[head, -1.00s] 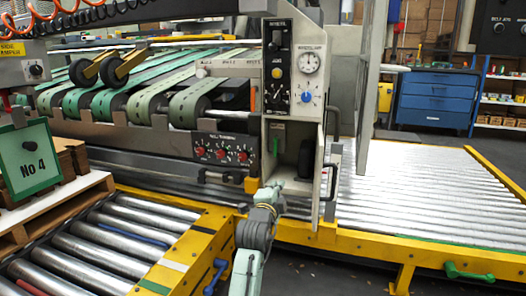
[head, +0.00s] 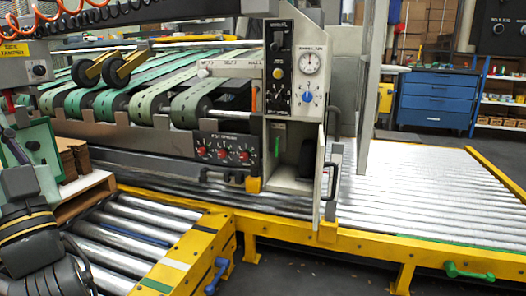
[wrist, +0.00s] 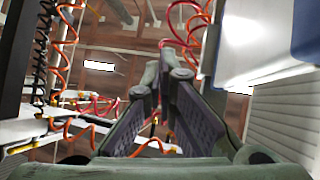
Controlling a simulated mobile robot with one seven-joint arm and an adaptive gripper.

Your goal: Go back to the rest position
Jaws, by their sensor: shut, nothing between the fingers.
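My gripper (wrist: 164,72) shows in the wrist view, its two grey-green fingers with dark ribbed pads meeting at the tips, with nothing held between them. I cannot clearly make out the fingers in that view. The stacker's control panel (head: 295,75) stands at the middle, well to the right of my arm, with a gauge and a blue knob.
Coiled orange hoses (wrist: 60,60) hang around the gripper in the wrist view, and a pale housing (wrist: 265,45) is at its right. Yellow rails (head: 370,245) edge the conveyors. A blue cabinet (head: 435,98) stands at the back right. Dark floor is open at the front.

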